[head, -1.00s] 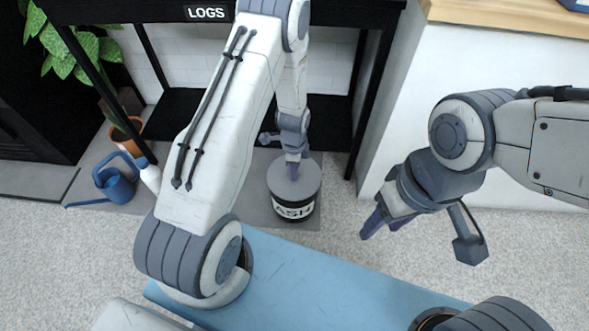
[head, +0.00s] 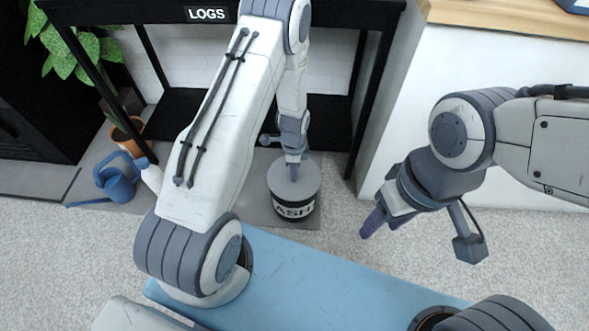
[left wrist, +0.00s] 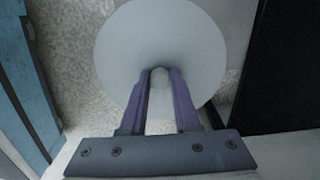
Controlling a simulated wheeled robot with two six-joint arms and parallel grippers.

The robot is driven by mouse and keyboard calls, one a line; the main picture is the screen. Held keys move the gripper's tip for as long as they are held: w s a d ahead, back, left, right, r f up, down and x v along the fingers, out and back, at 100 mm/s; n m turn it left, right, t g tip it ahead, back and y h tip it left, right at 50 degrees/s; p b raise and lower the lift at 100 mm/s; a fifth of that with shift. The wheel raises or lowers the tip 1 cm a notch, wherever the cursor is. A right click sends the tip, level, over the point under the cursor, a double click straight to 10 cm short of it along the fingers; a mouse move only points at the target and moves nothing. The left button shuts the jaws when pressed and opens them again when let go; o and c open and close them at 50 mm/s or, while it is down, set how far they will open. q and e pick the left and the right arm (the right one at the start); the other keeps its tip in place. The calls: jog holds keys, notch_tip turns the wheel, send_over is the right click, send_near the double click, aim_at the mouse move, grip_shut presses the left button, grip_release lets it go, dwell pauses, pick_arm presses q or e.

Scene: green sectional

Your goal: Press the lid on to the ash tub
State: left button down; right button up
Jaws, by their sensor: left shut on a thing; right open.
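The ash tub (head: 293,208) is a black round tub with a white band reading ASH. It stands on the grey slab. The grey round lid (head: 306,184) lies over its top; I cannot tell whether it is pressed fully down. My left gripper (head: 293,177) comes down from above onto the lid's middle. In the left wrist view the purple fingers (left wrist: 160,78) are shut on the small knob at the centre of the lid (left wrist: 160,30). The tub is hidden under the lid there. My right gripper (head: 378,222) is open and empty, to the right of the tub.
A black rack with a LOGS sign (head: 207,14) stands behind the tub. A white counter (head: 470,75) stands at right. Pale carpet lies in front.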

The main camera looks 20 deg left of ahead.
dwell(0.3)
pick_arm(q)
jog(key=shift+c, duration=0.4)
grip_release()
jog(key=shift+r+p, duration=4.2)
jog(key=shift+r, duration=0.3)
